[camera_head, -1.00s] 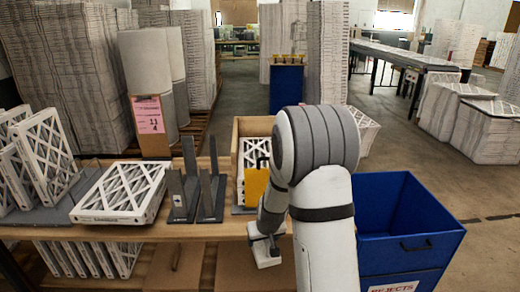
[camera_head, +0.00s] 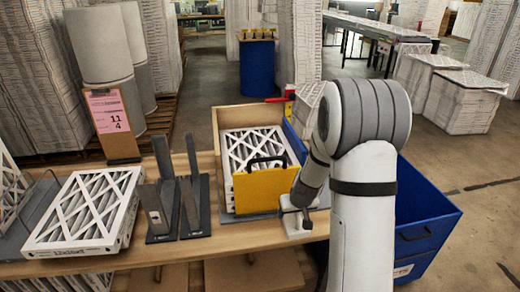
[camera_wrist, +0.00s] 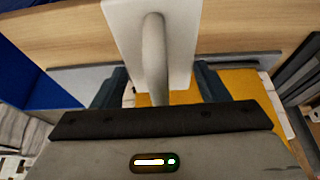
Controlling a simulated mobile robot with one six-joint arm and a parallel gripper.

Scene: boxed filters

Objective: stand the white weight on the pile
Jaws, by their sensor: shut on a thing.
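The white weight (camera_head: 298,227) is a pale block with a grey upright handle. In the wrist view the weight (camera_wrist: 118,25) shows as a white plate, its handle running between my dark fingers. My gripper (camera_wrist: 160,84) is shut on this handle. In the head view my gripper (camera_head: 289,208) holds the weight at the table's front edge, right of the yellow plate. Whether its underside touches the table cannot be told. The pile of white-framed filters (camera_head: 243,147) lies in an open-front wooden box (camera_head: 222,126). My arm hides part of the box's right side.
A yellow plate (camera_head: 262,190) with a black handle stands at the pile's front. Dark grey upright brackets (camera_head: 191,200) stand left of the box. A flat filter (camera_head: 85,205) lies further left. A blue rejects bin (camera_head: 428,225) is at the right, behind my arm.

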